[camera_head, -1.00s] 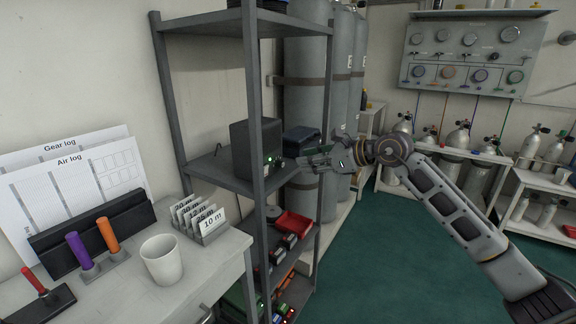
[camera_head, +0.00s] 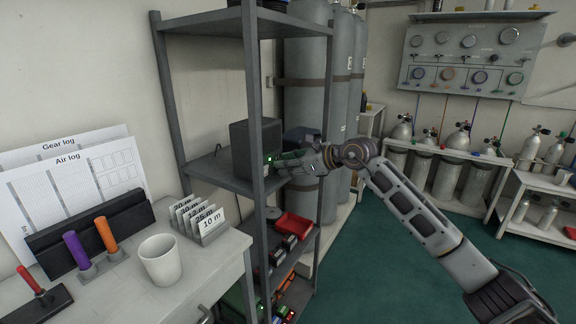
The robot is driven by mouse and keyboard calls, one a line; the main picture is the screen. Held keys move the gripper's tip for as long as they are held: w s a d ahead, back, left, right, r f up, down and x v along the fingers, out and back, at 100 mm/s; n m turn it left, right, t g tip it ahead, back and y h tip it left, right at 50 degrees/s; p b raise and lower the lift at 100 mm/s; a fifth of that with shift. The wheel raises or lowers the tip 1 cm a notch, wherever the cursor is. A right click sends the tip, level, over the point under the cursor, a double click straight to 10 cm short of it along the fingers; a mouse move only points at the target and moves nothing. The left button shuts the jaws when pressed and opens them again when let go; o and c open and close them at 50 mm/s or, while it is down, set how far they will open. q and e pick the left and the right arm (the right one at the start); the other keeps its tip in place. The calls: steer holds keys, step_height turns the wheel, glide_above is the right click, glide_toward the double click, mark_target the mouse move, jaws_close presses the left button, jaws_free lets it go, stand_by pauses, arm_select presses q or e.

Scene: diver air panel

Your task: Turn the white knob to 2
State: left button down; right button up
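I cannot make out a white knob in the head view. A dark box (camera_head: 239,150) stands on the middle shelf of the grey rack, with a small green light at its right-hand face. My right gripper (camera_head: 279,163) is at that face, beside the light, and covers part of it. Whether its fingers touch anything there is too small to tell. The fingers look dark and close together, but their opening is not clear. My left gripper is out of view.
The grey rack's front post (camera_head: 255,110) stands just left of my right gripper. Behind the gripper is a second dark box (camera_head: 299,135), partly hidden. A red tray (camera_head: 295,226) lies on the shelf below. A white cup (camera_head: 161,260) stands on the near-left table.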

jaws_close()
stand_by(0.4)
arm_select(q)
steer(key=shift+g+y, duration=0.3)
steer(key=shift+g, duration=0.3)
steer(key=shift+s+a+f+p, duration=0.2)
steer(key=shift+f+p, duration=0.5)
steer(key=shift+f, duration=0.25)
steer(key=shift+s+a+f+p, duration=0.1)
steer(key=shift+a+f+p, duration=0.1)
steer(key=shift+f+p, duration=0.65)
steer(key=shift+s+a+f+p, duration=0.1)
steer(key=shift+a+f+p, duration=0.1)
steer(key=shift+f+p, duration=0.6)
arm_select(e)
steer(key=shift+w+d+m+g+y, duration=0.15)
steer(key=shift+m+g+y, duration=0.5)
steer(key=shift+m, duration=0.85)
arm_select(q)
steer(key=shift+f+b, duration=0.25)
steer(key=shift+b, duration=0.05)
arm_select(e)
jaws_free()
